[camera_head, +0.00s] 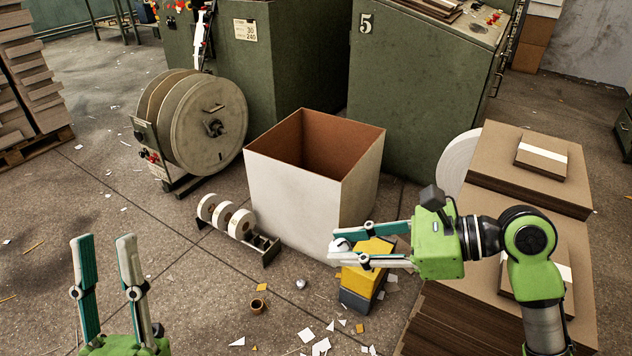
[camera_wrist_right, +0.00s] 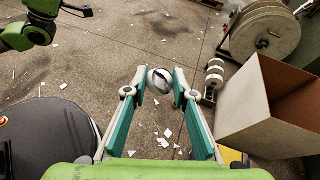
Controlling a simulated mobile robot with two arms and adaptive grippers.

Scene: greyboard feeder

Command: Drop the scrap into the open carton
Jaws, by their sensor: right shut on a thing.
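My right gripper (camera_head: 345,246) is shut on a crumpled whitish ball of scrap (camera_head: 339,244). The scrap also shows between the fingertips in the right wrist view (camera_wrist_right: 160,80). The open carton (camera_head: 305,200) stands on the floor, white outside and brown inside, with its top open. In the head view the held scrap overlaps the carton's lower front wall, below its rim. In the right wrist view the carton (camera_wrist_right: 255,105) is to the right of the fingers, apart from the scrap. My left gripper (camera_head: 104,240) is open and empty, over bare floor at the lower left.
A yellow and black object (camera_head: 362,285) is behind and below my right gripper. A rack of small tape rolls (camera_head: 236,222) stands left of the carton. Cardboard stacks (camera_head: 490,195) are at the right and green cabinets (camera_head: 420,90) behind. Paper bits and a small foil-like ball (camera_head: 301,284) lie on the floor.

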